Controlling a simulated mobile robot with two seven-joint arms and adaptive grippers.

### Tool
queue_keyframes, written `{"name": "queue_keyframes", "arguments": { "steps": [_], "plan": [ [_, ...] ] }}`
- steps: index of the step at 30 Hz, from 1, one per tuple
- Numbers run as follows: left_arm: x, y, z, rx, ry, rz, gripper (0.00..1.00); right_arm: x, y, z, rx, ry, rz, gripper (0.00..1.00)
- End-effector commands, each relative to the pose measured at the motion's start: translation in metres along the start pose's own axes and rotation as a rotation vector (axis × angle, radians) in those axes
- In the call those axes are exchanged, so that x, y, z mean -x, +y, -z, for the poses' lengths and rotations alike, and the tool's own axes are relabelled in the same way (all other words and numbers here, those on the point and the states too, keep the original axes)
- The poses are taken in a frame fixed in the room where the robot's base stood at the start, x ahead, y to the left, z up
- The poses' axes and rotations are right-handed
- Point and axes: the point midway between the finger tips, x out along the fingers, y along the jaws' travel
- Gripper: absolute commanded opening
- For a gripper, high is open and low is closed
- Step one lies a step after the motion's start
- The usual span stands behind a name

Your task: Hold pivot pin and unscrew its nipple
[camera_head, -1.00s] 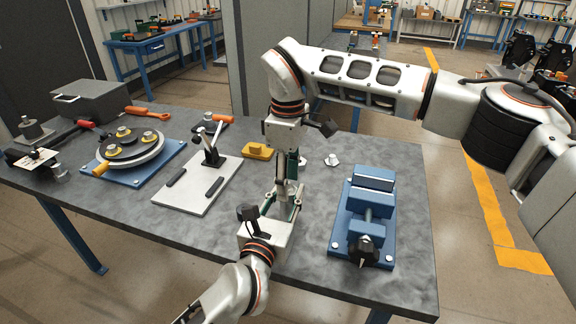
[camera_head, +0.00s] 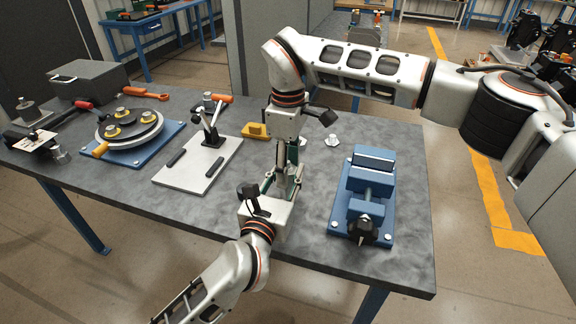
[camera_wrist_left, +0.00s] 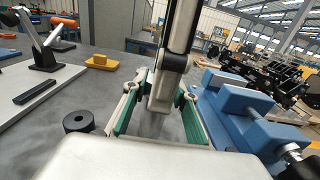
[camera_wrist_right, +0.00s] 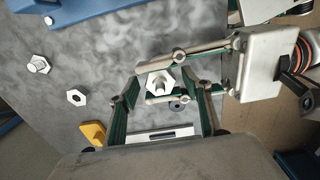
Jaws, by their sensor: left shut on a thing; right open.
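My left gripper (camera_head: 281,186) reaches in from the front of the bench and is shut on the pivot pin, which is mostly hidden behind fingers in the head view. In the right wrist view the nipple (camera_wrist_right: 158,82) shows as a pale hex piece with a round centre, at the left gripper's fingertips. My right gripper (camera_wrist_right: 163,112) points down from above. Its green-padded fingers are open, one on each side of the nipple and apart from it.
A blue vise (camera_head: 368,200) stands close on the right. A white plate (camera_head: 183,185) with a clamp is on the left, a yellow block (camera_head: 254,130) behind.

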Motion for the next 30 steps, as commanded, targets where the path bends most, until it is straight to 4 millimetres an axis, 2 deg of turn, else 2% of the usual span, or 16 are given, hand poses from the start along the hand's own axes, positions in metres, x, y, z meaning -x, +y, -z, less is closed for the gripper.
{"name": "queue_keyframes", "arguments": {
  "steps": [8, 18, 26, 27, 28, 30],
  "plan": [
    [0.000, 0.000, 0.000, 0.000, 0.001, -0.001, 0.00, 0.004, 0.000, 0.000, 0.000, 0.000, -0.001, 0.49],
    [0.000, 0.000, 0.000, 0.000, 0.001, -0.001, 0.00, 0.043, 0.001, 0.000, -0.001, 0.000, -0.002, 0.49],
    [0.000, 0.000, 0.000, 0.000, 0.001, 0.000, 0.00, 0.045, 0.000, 0.000, 0.000, 0.000, 0.000, 0.49],
    [0.000, 0.000, 0.000, 0.000, 0.001, 0.000, 0.37, 0.045, 0.000, 0.000, 0.000, 0.000, 0.000, 0.49],
    [0.000, 0.000, 0.000, 0.000, 0.001, 0.000, 0.45, 0.045, 0.000, 0.000, 0.000, 0.000, 0.000, 0.49],
    [0.000, 0.000, 0.000, 0.000, 0.001, 0.000, 0.47, 0.045, 0.000, 0.000, 0.000, 0.000, 0.000, 0.49]
  ]
}}
